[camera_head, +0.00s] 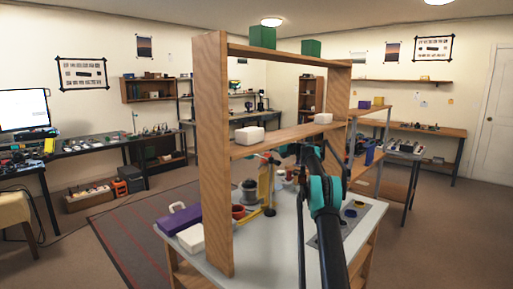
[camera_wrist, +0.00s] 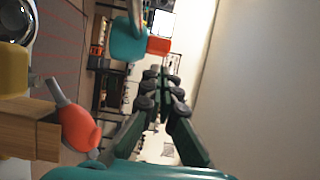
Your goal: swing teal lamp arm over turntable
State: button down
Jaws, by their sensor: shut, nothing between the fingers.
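In the wrist view a teal rounded piece, seemingly the lamp arm's teal part (camera_wrist: 127,42), stands just beyond and left of my fingertips. A red-orange block (camera_wrist: 158,46) shows beside it. My gripper (camera_wrist: 161,76) has its dark fingers together with nothing between them. I cannot tell whether it touches the teal piece. In the head view my arm reaches over the bench, and its end is hard to make out behind the shelf frame. A dark grey cylinder (camera_head: 249,190) stands on the bench; the turntable itself I cannot make out clearly.
A wooden shelf frame (camera_head: 211,150) stands at the bench's front left, its board (camera_head: 285,138) crossing near my arm. A purple case (camera_head: 178,218) lies left. In the wrist view a red bulb with grey nozzle (camera_wrist: 80,128) is near, lower left. The white benchtop (camera_head: 270,250) is bare in front.

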jog(key=v, duration=0.7)
jog(key=shift+d, duration=0.3)
jog(key=shift+s, duration=0.1)
